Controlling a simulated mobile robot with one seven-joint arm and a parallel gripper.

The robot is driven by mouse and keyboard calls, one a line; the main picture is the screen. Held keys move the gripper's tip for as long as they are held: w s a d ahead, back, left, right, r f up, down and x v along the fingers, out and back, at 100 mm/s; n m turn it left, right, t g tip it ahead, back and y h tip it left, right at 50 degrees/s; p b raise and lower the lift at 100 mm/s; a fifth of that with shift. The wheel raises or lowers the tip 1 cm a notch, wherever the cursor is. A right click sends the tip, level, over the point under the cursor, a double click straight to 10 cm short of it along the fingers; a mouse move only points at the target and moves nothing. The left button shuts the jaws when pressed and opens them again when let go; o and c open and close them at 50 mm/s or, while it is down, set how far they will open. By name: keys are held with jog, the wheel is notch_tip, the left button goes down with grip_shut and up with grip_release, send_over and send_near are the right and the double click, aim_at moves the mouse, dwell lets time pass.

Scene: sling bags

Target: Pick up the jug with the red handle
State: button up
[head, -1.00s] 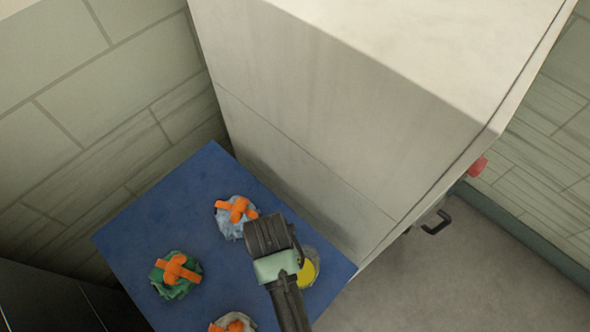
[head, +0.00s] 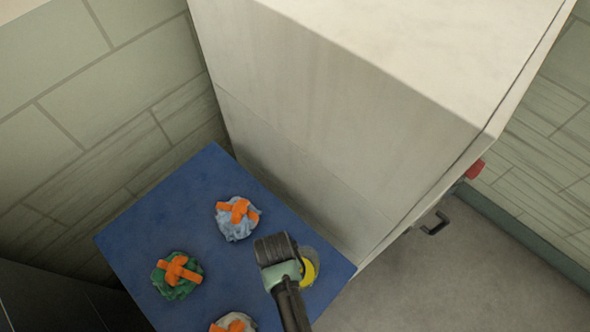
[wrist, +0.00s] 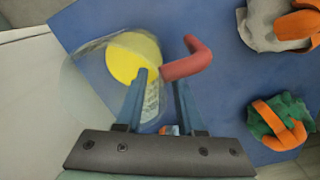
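The jug is clear with a round yellow top (wrist: 133,58) and a red handle (wrist: 190,58), seen from above in the wrist view. It stands at the right corner of the blue table. In the head view its yellow part (head: 310,269) shows partly behind my gripper, and the handle is hidden. My gripper (wrist: 162,76) is open, with its two fingertips apart close to the handle. The handle's near end shows between the fingertips. I cannot tell whether they touch it.
The blue table (head: 185,195) also bears a grey-blue bag (head: 236,227), a green bag (head: 172,288) and a pale bag (head: 234,325), all with orange straps. Bare blue surface lies between the bags.

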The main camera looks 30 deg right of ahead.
grip_shut()
dwell(1.2)
